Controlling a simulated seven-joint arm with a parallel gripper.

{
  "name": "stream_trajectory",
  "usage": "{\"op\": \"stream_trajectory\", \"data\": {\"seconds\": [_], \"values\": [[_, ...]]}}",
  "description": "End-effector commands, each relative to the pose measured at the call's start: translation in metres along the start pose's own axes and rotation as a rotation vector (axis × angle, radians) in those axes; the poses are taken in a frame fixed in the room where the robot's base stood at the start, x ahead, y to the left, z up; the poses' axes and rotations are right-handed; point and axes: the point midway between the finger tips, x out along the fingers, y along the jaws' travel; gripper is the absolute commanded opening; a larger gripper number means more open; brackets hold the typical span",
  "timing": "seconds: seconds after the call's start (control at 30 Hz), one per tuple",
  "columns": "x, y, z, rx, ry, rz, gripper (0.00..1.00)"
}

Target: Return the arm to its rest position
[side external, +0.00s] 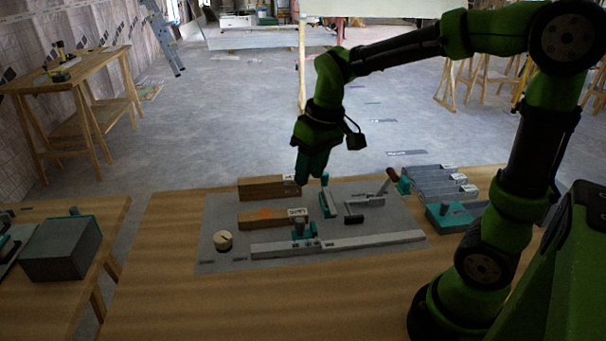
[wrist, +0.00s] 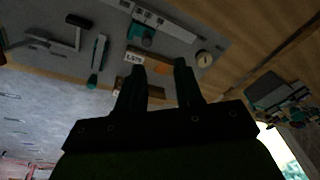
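My arm reaches in from the right in the side external view, bent over the bench. My gripper (side external: 303,180) points down above the back part of the grey mat (side external: 222,240), near a wooden block (side external: 262,188). In the wrist view my gripper (wrist: 160,68) shows two dark fingers standing apart with nothing visible between them. A labelled wooden block (wrist: 152,58) shows beyond the gap. From the side the fingers are dark and their gap cannot be made out.
The mat carries a second block (side external: 268,217), a long metal rail (side external: 350,242), a round knob (side external: 222,240) and a teal-handled piece (side external: 327,203). Grey stepped bars (side external: 440,182) stand at the right. A side table (side external: 110,235) holds a grey box (side external: 62,252). Air above the bench is clear.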

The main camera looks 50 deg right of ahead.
Motion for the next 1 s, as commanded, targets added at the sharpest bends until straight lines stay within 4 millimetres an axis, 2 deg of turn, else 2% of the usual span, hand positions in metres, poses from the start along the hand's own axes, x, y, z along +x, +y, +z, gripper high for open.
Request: {"op": "stream_trajectory", "data": {"seconds": [0.2,0.3,0.43,0.63,1.0], "values": [[-0.028,-0.018,0.054,0.176,0.207,-0.105,0.36],[-0.036,-0.024,0.075,0.225,0.286,-0.155,0.36],[-0.044,-0.028,0.093,0.235,0.355,-0.196,0.36],[-0.055,-0.03,0.099,0.22,0.405,-0.215,0.36],[-0.055,-0.03,0.099,0.217,0.405,-0.214,0.36]]}}
